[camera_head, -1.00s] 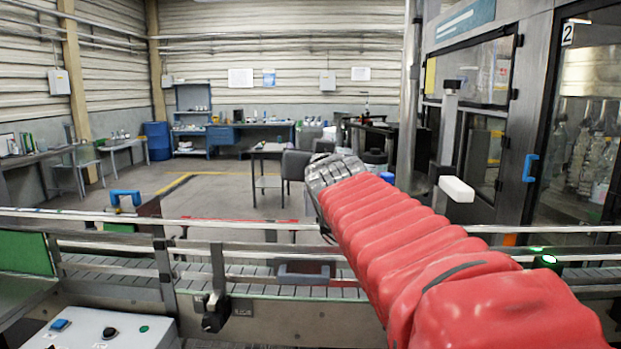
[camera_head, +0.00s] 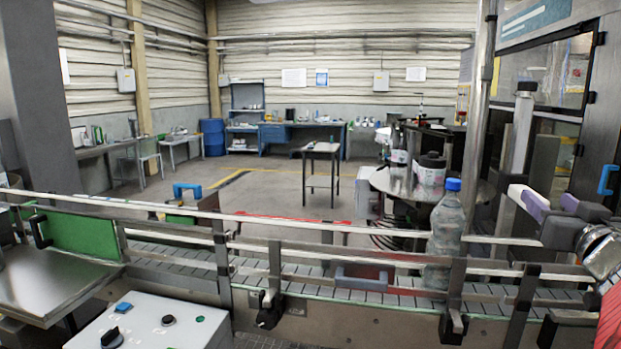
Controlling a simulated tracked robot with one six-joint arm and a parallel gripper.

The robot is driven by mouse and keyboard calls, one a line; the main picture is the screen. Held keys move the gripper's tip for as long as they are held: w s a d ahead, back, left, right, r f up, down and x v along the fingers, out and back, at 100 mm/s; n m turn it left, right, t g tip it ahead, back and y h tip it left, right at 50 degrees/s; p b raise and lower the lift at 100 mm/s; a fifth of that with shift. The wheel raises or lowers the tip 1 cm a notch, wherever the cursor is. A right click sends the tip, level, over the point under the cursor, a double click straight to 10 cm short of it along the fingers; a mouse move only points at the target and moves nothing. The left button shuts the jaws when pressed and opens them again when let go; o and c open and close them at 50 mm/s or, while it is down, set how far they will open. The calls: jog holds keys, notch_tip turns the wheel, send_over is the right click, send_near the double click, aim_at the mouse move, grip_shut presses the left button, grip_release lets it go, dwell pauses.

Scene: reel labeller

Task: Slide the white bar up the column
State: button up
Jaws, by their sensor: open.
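The white bar (camera_head: 517,193) juts from the grey upright column (camera_head: 521,135) at the right, beside the bottling machine. The column has a black cap. My gripper (camera_head: 553,207) is at the right, open, with lavender pads on its two fingers. One finger overlaps the bar in the picture and hides part of it. I cannot tell whether the finger touches the bar or how much of the bar lies between the fingers. My wrist comes in from the right edge.
A conveyor with metal guide rails (camera_head: 380,257) crosses the front. A clear bottle with a blue cap (camera_head: 445,235) stands on it, left of the column. A round metal table (camera_head: 400,187) holds containers behind. A control box (camera_head: 160,325) is at the front left.

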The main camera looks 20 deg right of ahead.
jog(key=shift+s+a+f+n+y, duration=0.2)
jog(key=shift+s+f+y, duration=0.15)
jog(key=shift+f, duration=0.3)
jog(key=shift+s+a+f+n+y, duration=0.1)
jog(key=shift+s+f+n+y, duration=0.15)
jog(key=shift+s+f, duration=0.3)
jog(key=shift+w, duration=0.15)
jog(key=x, duration=1.3)
jog(key=shift+w+d, duration=0.25)
jog(key=shift+w, duration=0.05)
jog(key=shift+c, duration=0.5)
grip_shut()
